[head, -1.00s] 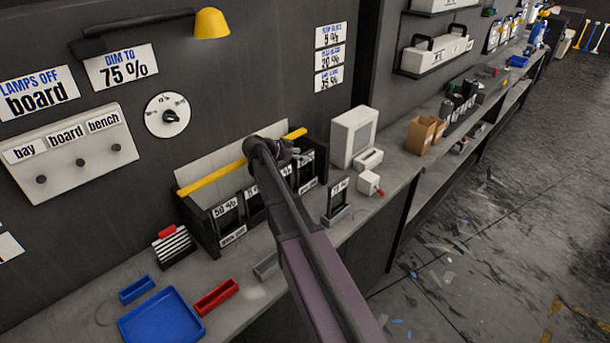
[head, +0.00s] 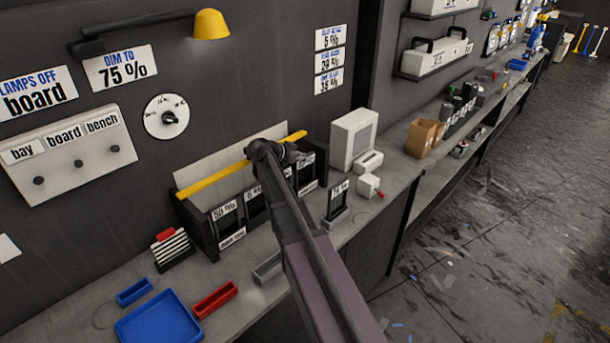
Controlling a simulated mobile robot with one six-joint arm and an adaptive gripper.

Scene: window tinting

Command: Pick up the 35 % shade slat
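A black rack (head: 203,232) with several slots stands on the bench against the wall, and shade slats with white percent labels stand in it. The leftmost slat (head: 225,218) reads 50 %. Labels further right are partly covered by my arm or too small to read, so I cannot tell which slat is the 35 % one. One more labelled slat (head: 338,198) stands in a small holder right of the rack. My gripper (head: 272,152) is above the middle of the rack, near the yellow bar (head: 212,179). Its fingers are hidden behind my arm.
A white monitor-like box (head: 352,138) and a small white box (head: 368,185) stand right of the rack. A blue tray (head: 158,322), a red bin (head: 214,299) and a striped stack (head: 173,247) are at the left. A yellow lamp (head: 211,24) juts out above.

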